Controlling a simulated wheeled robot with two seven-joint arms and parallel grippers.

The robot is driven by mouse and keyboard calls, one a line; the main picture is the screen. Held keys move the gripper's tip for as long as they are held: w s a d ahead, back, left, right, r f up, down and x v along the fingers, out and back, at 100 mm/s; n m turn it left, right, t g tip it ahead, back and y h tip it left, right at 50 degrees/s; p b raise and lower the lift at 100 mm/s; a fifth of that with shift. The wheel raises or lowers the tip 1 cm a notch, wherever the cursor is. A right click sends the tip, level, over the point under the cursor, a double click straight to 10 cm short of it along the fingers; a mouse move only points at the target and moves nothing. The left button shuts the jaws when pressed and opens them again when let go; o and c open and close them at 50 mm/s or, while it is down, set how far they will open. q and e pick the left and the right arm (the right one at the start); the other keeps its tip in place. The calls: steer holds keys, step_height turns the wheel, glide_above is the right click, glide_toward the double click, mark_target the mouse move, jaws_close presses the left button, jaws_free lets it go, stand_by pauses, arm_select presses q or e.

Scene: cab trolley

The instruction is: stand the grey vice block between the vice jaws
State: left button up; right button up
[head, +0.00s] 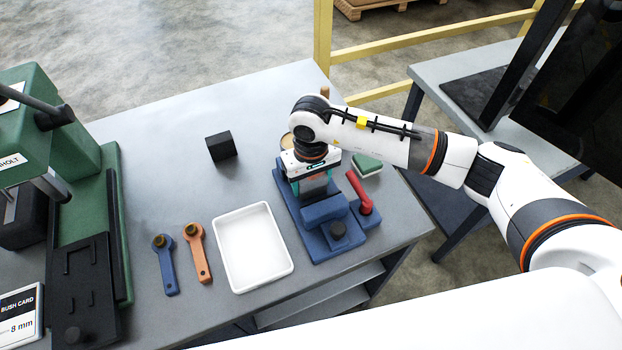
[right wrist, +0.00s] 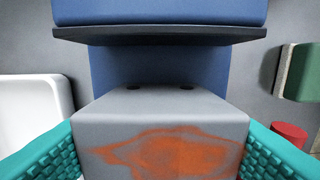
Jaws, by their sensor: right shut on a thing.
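My right gripper (head: 312,184) is over the blue vice (head: 322,252), pointing down. Its teal fingers are shut on the grey vice block (right wrist: 160,125), which has an orange-brown patch on its face. In the right wrist view the block fills the lower middle, between the fingers. A blue vice jaw (right wrist: 160,12) with a dark face plate lies across the top of that view, with blue vice body between it and the block. The block's lower end is hidden, so I cannot tell whether it touches the vice. My left gripper is not in view.
A white tray (head: 254,284) stands left of the vice. Orange (head: 198,252) and blue (head: 166,266) wrench-like tools lie beyond it. A black block (head: 221,146) sits farther back. A green-topped pad (head: 367,164) and the red handle (head: 360,192) are right of my gripper. A green press (head: 112,220) stands left.

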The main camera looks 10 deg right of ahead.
steer(key=o, duration=1.4)
steer(key=shift+c, duration=0.2)
